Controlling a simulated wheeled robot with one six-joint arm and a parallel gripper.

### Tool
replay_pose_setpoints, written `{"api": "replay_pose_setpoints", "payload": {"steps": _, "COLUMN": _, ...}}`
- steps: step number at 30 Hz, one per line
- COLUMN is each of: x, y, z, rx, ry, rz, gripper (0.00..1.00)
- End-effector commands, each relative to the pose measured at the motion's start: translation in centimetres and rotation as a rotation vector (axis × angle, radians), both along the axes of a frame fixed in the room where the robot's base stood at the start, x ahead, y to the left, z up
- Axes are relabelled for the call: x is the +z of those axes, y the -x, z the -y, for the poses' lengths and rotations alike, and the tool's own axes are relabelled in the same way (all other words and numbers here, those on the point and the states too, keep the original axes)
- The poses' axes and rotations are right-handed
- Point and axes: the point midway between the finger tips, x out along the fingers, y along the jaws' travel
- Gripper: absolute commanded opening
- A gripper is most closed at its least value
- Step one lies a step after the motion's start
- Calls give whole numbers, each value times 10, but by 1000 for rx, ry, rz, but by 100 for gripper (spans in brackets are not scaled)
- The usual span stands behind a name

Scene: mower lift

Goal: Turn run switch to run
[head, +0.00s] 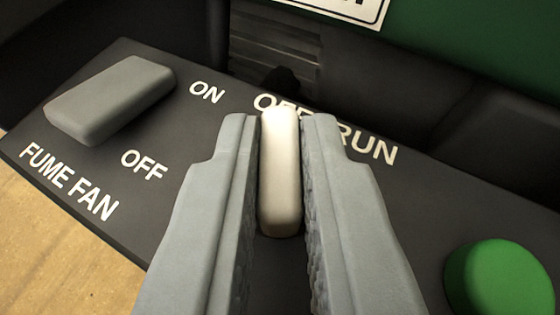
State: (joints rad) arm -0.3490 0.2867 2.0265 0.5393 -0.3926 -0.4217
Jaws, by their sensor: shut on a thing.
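The run switch (280,175) is a white, upright-looking bar handle on a dark control panel (195,225). My gripper (279,125) has its two grey fingers on either side of the switch and is shut on it. Behind the switch, the label "OFF" (266,102) is partly covered by the handle and a finger. The label "RUN" (370,146) is to the right. The handle's far end lies between the two labels, nearer "OFF".
A grey fume fan switch (110,100) with "ON" and "OFF" labels is to the left. A round green button (500,278) is at the lower right. A green surface (470,40) with a white sign (345,8) rises behind. A wooden surface (45,245) shows at the lower left.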

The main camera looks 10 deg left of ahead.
Motion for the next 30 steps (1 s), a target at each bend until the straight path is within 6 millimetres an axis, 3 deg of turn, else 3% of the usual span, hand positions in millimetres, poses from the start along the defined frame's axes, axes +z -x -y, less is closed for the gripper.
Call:
{"api": "replay_pose_setpoints", "payload": {"steps": 17, "x": 0, "y": 0, "z": -4, "rx": -221, "ry": 0, "rz": 0, "gripper": 0}}
{"api": "replay_pose_setpoints", "payload": {"steps": 30, "x": 0, "y": -1, "z": -8, "rx": -490, "ry": 0, "rz": 0, "gripper": 0}}
